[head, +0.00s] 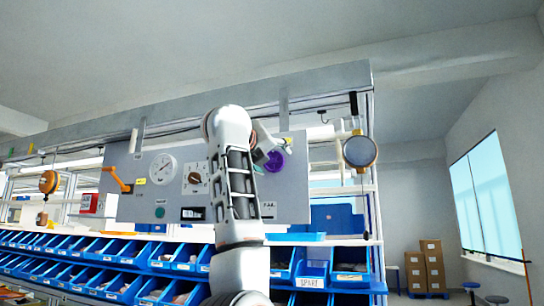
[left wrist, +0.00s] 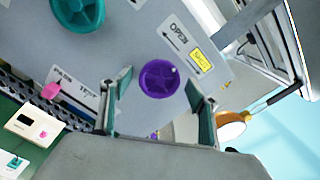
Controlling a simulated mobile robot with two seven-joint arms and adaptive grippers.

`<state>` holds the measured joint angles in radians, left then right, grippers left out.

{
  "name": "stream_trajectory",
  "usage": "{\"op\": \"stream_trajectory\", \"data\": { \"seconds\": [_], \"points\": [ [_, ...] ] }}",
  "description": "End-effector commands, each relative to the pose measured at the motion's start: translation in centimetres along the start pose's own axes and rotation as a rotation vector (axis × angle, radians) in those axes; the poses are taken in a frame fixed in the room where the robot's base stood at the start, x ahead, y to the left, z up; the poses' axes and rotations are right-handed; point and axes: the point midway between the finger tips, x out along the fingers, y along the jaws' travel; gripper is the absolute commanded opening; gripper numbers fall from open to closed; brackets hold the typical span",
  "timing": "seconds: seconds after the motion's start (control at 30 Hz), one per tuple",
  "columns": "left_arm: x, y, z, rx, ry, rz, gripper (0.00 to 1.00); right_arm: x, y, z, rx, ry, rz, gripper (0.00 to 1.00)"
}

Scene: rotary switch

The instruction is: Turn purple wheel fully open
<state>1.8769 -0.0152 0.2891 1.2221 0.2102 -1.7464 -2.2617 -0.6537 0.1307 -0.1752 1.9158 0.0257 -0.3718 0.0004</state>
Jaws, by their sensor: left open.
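The purple wheel (head: 274,161) is on the grey panel, partly hidden behind my left gripper (head: 265,147) in the head view. In the left wrist view the purple wheel (left wrist: 159,78) shows whole, with a small pale spot near its rim. My left gripper (left wrist: 158,79) is open, its two green-padded fingers on either side of the wheel in the picture. A white OPEN label (left wrist: 180,42) with an arrow and a yellow label (left wrist: 202,59) sit beside the wheel. My right gripper is not in view.
The panel (head: 125,205) also carries a dial gauge (head: 163,168), a black knob (head: 195,178) and an orange lever (head: 118,180). A teal wheel (left wrist: 77,10) shows in the left wrist view. Rows of blue bins (head: 130,250) stand below. A round lamp-like part (head: 360,151) hangs at right.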

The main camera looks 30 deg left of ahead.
Motion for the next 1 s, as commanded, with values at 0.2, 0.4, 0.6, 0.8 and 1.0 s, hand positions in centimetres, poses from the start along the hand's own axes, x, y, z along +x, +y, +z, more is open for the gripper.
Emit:
{"op": "stream_trajectory", "data": {
  "seconds": [0.2, 0.4, 0.6, 0.8, 1.0],
  "points": [
    [0.51, 0.07, -0.01, 0.000, -0.001, 0.001, 0.60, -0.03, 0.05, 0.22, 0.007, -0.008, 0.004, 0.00],
    [0.49, 0.08, -0.01, 0.000, -0.001, 0.001, 0.42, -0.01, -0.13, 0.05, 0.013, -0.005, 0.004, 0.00],
    [0.47, 0.07, 0.00, -0.001, -0.001, 0.001, 0.22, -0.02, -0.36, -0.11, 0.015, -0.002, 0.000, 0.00],
    [0.47, 0.10, -0.02, -0.020, -0.001, 0.001, 0.22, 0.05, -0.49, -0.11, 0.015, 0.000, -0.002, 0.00],
    [0.45, 0.20, -0.05, -0.101, -0.001, 0.001, 0.22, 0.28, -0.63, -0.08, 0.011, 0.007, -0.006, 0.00]
  ]
}}
